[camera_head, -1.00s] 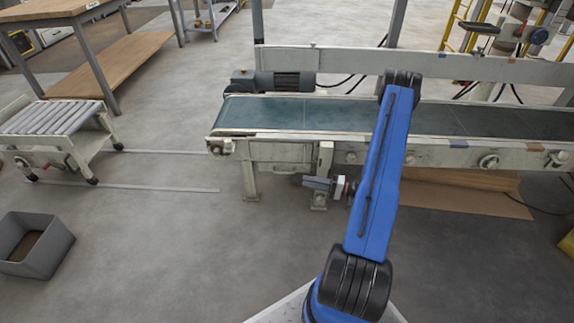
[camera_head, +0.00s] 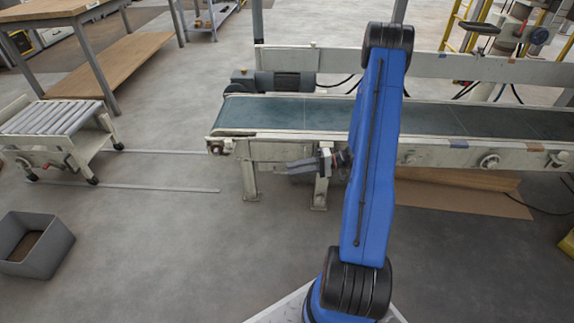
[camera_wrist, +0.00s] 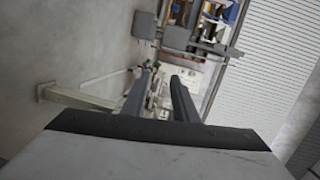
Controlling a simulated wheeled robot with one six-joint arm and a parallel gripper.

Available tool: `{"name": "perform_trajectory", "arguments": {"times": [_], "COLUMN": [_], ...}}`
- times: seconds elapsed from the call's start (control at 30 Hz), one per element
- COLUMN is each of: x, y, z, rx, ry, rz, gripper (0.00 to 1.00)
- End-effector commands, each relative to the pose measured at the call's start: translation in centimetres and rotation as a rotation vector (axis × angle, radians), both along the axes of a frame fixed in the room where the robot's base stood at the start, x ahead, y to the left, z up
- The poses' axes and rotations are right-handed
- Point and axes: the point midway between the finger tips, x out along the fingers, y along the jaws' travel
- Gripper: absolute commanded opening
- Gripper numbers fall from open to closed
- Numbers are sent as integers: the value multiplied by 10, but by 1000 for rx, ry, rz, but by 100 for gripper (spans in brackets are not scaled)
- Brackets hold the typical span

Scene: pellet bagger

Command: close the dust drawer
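My gripper (camera_head: 292,165) is under the left end of the belt conveyor, its fingers pointing left in the head view. In the wrist view the two dark fingers (camera_wrist: 161,74) stand apart, with nothing held between them. A pale panel (camera_head: 272,151) sits under the belt, close to my gripper. I cannot tell whether it is the front of the dust drawer, or how far any drawer stands out. The arm and gripper hide part of the space under the belt.
The belt conveyor (camera_head: 265,113) runs across the head view, with a motor (camera_head: 290,83) behind its left end. A conveyor leg (camera_head: 320,192) stands close to my gripper. A roller cart (camera_head: 55,118) and a grey bin (camera_head: 62,246) stand left.

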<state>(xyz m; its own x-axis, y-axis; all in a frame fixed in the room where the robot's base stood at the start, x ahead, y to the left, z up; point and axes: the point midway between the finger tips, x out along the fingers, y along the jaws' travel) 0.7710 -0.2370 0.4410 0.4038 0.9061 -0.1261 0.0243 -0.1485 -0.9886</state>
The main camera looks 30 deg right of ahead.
Motion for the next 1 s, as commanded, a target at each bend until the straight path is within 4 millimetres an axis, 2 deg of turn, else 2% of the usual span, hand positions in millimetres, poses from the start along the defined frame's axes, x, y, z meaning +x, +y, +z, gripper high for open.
{"name": "perform_trajectory", "arguments": {"times": [0.3, 0.5, 0.7, 1.0], "x": [-7, -12, -15, -15], "y": [26, 39, 45, 46], "z": [35, 51, 58, 60], "rx": [-58, -91, -108, -112], "ry": [45, 71, 86, 88], "rz": [99, 145, 167, 171], "gripper": [26, 26, 26, 26]}}
